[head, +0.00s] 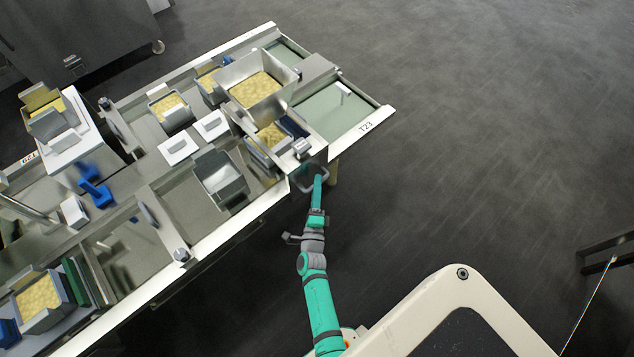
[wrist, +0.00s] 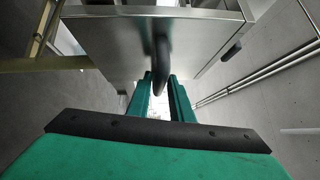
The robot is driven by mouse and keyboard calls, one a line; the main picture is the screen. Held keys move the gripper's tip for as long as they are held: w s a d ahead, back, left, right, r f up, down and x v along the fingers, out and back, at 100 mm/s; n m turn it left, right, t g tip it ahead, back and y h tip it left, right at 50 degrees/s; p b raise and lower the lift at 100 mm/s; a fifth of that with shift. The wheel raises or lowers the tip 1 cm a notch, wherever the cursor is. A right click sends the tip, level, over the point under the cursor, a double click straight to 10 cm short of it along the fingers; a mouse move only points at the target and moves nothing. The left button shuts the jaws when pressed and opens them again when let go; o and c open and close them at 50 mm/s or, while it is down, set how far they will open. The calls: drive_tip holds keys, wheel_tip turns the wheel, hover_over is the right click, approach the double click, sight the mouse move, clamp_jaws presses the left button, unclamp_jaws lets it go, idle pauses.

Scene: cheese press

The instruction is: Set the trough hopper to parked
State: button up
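A steel hopper (head: 285,69) holding pale yellow curd stands near the T23 end of the press table in the head view. I cannot tell for certain that it is the trough hopper. A looped handle (head: 323,177) hangs off the table's near edge below a smaller curd box. In the wrist view a dark curved handle (wrist: 161,50) stands out from a steel front panel (wrist: 115,45). My gripper (head: 318,178) is at this handle, and its green fingers (wrist: 160,80) lie on either side of it, apart. Whether either finger touches the handle is unclear.
The long steel table (head: 215,240) carries several curd boxes, white blocks and blue parts (head: 96,188). A wheeled steel cabinet (head: 85,35) stands at upper left. A dark frame (head: 605,245) is at the right edge. The grey floor (head: 480,130) right of the table is clear.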

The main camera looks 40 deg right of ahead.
drive_tip(key=shift+w+d, duration=0.35)
drive_tip(key=shift+w, duration=0.05)
clamp_jaws()
